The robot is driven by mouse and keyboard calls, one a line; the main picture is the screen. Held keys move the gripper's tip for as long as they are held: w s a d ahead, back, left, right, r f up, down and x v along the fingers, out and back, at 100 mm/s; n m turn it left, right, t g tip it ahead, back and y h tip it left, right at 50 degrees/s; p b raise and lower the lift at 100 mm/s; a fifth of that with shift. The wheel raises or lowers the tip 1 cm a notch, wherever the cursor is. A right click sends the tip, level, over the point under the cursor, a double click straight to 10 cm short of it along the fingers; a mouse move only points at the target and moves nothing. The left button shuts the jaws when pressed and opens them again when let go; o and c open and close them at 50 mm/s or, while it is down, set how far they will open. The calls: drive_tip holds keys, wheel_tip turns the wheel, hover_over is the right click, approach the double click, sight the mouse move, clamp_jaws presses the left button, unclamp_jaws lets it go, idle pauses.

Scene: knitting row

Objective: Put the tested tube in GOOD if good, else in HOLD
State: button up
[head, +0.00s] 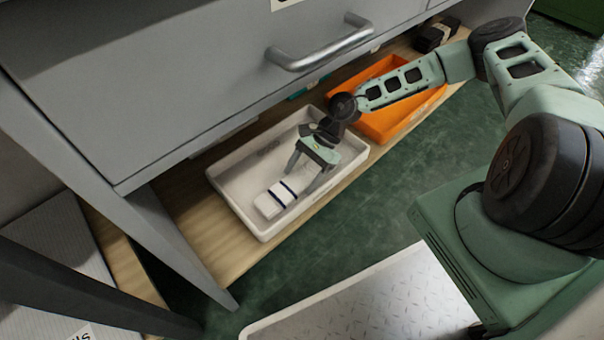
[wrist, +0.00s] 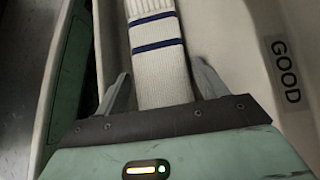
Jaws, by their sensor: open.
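The tube (head: 281,194) is a white knitted piece with dark blue stripes. It lies inside the white tray (head: 248,216) in the head view. It also shows in the wrist view (wrist: 155,60), running away between my fingers. The label GOOD (wrist: 286,72) shows on the tray's wall in the wrist view. My gripper (head: 308,180) is inside the tray at the tube's near end. In the wrist view my gripper (wrist: 162,88) is open, with one finger on each side of the tube and gaps beside it.
An orange tray (head: 375,125) stands right of the white tray on the wooden shelf (head: 195,225). A grey drawer front with a metal handle (head: 320,46) overhangs the shelf. A black object (head: 436,36) sits at the far right. Green floor lies in front.

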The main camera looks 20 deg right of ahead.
drive_tip(key=p+v, duration=0.4)
drive_tip(key=v, duration=0.8)
drive_tip(key=shift+s, duration=0.1)
